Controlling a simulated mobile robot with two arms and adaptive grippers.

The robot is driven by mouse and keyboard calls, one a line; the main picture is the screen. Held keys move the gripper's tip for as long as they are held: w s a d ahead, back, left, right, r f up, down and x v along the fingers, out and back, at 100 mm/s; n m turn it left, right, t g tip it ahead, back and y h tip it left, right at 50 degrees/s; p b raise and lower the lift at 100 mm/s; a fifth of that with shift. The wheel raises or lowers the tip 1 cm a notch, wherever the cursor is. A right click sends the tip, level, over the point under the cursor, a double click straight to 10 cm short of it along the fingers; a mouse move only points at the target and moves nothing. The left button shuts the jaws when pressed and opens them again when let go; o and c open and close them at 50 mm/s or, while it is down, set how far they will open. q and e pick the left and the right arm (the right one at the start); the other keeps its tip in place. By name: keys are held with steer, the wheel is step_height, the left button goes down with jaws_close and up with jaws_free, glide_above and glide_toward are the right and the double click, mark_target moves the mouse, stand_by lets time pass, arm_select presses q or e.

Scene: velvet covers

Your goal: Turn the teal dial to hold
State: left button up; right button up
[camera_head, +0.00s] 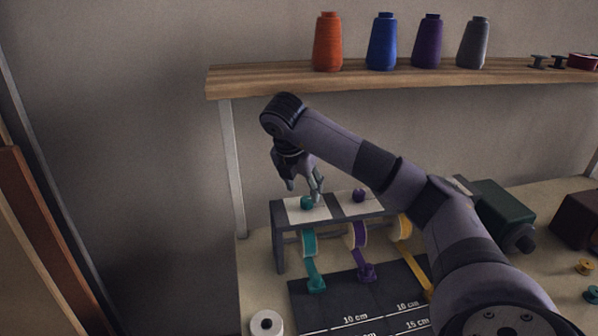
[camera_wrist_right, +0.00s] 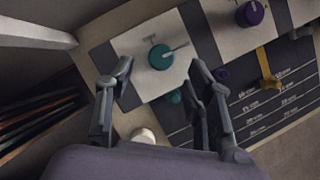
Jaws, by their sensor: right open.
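The teal dial (camera_head: 307,203) sits on a white plate on top of a small dark stand (camera_head: 278,218). In the right wrist view the teal dial (camera_wrist_right: 161,57) shows a pale pointer toward the upper right and a small dark mark above it; any lettering is too small to read. My right gripper (camera_head: 305,194) is over the teal dial, fingers pointing down. In the right wrist view its two fingers (camera_wrist_right: 160,80) are apart, with the dial beyond and between them. I cannot tell whether a finger touches it. My left gripper is not in view.
A purple dial (camera_head: 358,195) stands right of the teal one. Teal (camera_head: 309,243), purple (camera_head: 357,235) and yellow (camera_head: 402,226) ribbon rolls hang below, over a dark measuring mat (camera_head: 340,296). A wooden shelf (camera_head: 400,84) with thread cones is above. A dark green box (camera_head: 503,210) stands at right.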

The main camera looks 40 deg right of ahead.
steer(key=v, duration=0.7)
steer(key=shift+f, duration=0.1)
stand_by(0.6)
